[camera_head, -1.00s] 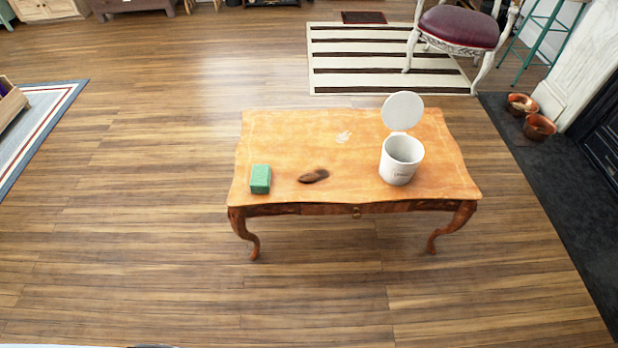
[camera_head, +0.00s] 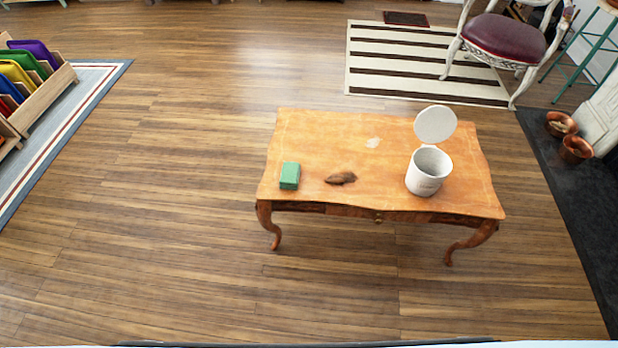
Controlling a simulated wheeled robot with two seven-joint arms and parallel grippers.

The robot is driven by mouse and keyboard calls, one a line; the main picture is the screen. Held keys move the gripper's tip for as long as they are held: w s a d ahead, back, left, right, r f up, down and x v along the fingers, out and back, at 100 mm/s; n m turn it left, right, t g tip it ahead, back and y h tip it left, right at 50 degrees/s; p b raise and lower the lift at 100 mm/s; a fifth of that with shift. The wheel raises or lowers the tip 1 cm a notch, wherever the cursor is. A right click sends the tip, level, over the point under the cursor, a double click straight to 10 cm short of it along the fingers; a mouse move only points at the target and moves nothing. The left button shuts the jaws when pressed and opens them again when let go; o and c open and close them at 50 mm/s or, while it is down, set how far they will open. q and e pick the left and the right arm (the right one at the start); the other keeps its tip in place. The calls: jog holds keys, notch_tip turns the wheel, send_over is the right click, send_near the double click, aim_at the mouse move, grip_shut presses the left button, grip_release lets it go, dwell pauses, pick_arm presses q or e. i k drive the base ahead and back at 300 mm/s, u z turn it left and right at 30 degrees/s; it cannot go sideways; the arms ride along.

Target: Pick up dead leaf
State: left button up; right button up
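A brown, curled dead leaf (camera_head: 341,178) lies on the wooden table (camera_head: 320,135), near the middle of its front edge. A green block (camera_head: 290,176) lies on the table to the left of the leaf. A white canister (camera_head: 428,172) with its round lid (camera_head: 435,125) raised stands on the table to the right of the leaf. A small pale patch or scrap (camera_head: 373,143) shows behind the leaf; I cannot tell which it is. Neither of my grippers is in view.
Open wood floor (camera_head: 150,240) lies in front and to the left. A striped rug (camera_head: 420,62) and a chair (camera_head: 505,40) are behind the table. A rack of coloured items (camera_head: 45,85) is at the left, copper pots (camera_head: 575,149) at the right.

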aim_at(337, 179)
jog(key=u, duration=1.95)
jog(key=i, duration=1.55)
jog(key=z, duration=2.85)
jog(key=i, duration=0.5)
jog(key=u, duration=0.05)
